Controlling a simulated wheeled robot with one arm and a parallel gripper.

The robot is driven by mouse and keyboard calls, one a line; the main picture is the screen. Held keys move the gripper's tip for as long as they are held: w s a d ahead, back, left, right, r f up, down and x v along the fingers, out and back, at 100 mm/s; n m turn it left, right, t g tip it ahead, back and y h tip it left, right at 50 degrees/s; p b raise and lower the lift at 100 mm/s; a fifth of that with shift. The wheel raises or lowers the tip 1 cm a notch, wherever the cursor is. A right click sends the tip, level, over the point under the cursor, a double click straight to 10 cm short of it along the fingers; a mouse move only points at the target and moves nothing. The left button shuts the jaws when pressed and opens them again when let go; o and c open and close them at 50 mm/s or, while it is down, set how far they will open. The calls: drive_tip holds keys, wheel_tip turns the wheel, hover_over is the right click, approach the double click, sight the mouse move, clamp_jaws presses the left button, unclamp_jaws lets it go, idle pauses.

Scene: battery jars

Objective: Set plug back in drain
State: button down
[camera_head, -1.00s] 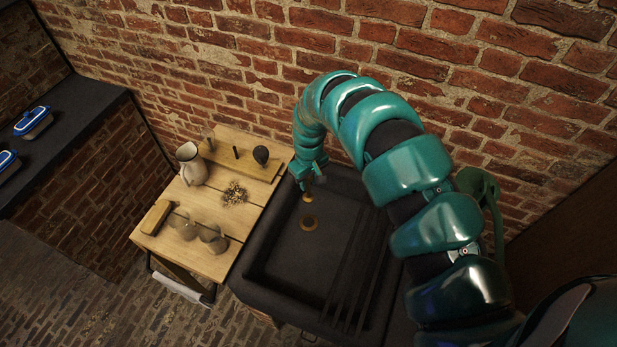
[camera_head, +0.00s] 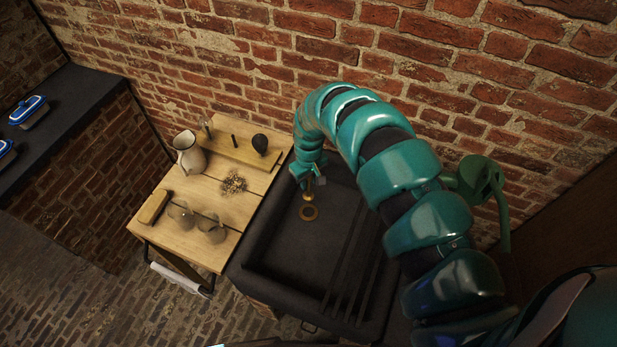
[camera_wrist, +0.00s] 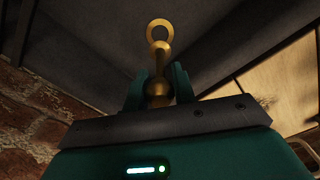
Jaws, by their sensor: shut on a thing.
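A brass plug (camera_head: 309,195) hangs in my gripper (camera_head: 309,178) over the dark sink (camera_head: 283,253). In the wrist view my gripper (camera_wrist: 159,85) is shut on the plug (camera_wrist: 159,62), around its knobbed stem.
A wooden table (camera_head: 215,245) stands left of the sink, holding a white pitcher (camera_head: 188,152), glass jars (camera_head: 212,229), a wooden block (camera_head: 153,207) and a pile of small pieces (camera_head: 233,183). A brick wall (camera_head: 240,60) rises behind. A green tap (camera_head: 480,178) stands at right.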

sight(308, 195)
drive_tip(key=shift+f+b, duration=2.3)
drive_tip(key=shift+f, duration=2.95)
drive_tip(key=c, duration=1.1)
unclamp_jaws()
